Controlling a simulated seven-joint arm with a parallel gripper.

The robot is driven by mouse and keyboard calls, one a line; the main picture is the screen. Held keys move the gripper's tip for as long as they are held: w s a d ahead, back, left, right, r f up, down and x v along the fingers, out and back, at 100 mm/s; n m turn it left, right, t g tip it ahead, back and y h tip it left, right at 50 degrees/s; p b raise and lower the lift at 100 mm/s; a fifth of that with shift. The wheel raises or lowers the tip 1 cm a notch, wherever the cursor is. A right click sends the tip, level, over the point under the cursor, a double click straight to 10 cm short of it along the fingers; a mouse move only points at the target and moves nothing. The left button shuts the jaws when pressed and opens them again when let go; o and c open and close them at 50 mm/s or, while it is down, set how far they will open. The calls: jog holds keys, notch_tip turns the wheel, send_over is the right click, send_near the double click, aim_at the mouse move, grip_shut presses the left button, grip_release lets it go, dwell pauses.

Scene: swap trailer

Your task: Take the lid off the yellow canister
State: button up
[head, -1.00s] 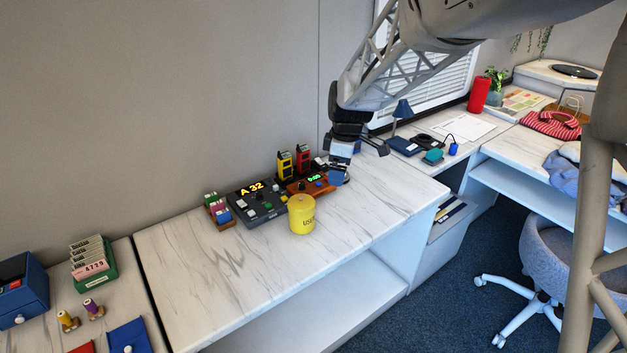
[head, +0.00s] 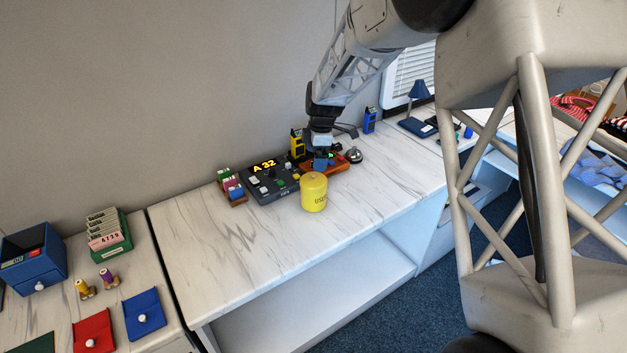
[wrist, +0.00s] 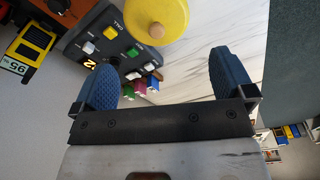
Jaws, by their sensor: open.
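The yellow canister (head: 314,196) stands upright on the white marbled counter, with its lid (head: 313,178) on top and a small knob at the lid's centre. In the wrist view the round yellow lid (wrist: 168,12) is at the top edge, partly cut off, with its pale knob in view. My gripper (head: 320,163) is above and just behind the canister in the head view, apart from it.
The grey button console (head: 270,181) stands left of the canister, and an orange-red device (head: 338,166) stands behind it. A silver bell (head: 354,155) and a yellow handheld device (head: 297,143) are near. The marbled counter (head: 225,245) is clear at front left.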

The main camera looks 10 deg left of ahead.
aim_at(314, 174)
jog(key=shift+a+f, duration=0.15)
jog(key=shift+f, duration=1.15)
jog(key=shift+a+f, duration=0.15)
jog(key=shift+f, duration=1.15)
jog(key=shift+a+f, duration=0.15)
jog(key=shift+f, duration=1.1)
jog(key=shift+f, duration=0.1)
jog(key=c, duration=1.1)
